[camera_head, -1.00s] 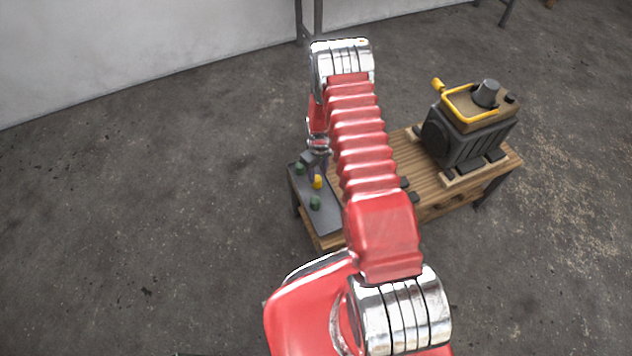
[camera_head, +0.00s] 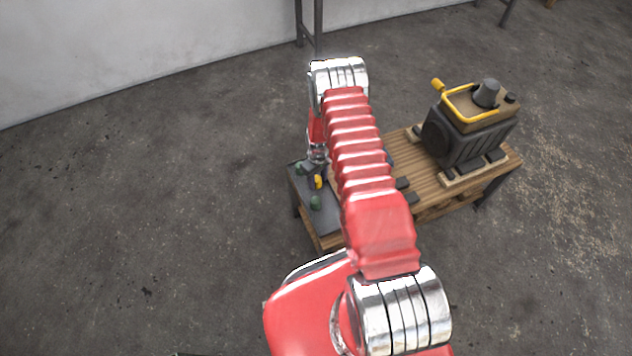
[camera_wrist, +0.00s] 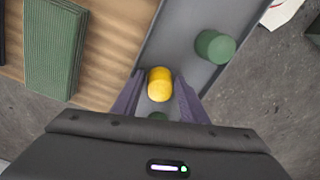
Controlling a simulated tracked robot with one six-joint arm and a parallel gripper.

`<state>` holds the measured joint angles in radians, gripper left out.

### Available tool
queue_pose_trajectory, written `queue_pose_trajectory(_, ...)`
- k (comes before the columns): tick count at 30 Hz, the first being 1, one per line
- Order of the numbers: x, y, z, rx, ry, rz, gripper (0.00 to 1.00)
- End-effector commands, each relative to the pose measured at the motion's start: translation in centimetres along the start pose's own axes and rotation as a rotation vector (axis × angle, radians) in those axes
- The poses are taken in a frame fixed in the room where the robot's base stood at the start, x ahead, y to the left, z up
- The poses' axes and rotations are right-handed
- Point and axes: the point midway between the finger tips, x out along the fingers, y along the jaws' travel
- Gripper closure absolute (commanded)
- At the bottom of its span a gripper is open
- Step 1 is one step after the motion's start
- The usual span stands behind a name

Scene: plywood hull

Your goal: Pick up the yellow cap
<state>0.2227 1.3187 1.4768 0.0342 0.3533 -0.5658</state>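The yellow cap (camera_head: 319,182) stands on a dark grey tray (camera_head: 322,222) at the left end of the wooden table. In the wrist view the yellow cap (camera_wrist: 159,84) shows between the two purple fingers of my gripper (camera_wrist: 158,77). The fingers are apart, one on each side of the cap, with small gaps visible. In the head view my gripper (camera_head: 313,176) points down at the tray beside the cap, partly hiding it.
Green caps stand on the tray, one nearer (camera_head: 315,202) and one farther (camera_head: 299,168). A green ribbed block (camera_wrist: 55,50) lies on the wooden table (camera_head: 408,160). A dark machine with a yellow handle (camera_head: 468,135) stands on the table's right side.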

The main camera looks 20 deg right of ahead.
Motion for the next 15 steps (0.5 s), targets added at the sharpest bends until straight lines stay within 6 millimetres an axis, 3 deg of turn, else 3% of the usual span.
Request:
queue_pose_trajectory(5,-0.01,0.00,0.00,0.000,0.000,0.000,0.60)
queue_pose_trajectory(15,-0.02,0.00,0.00,0.000,0.000,0.000,0.84)
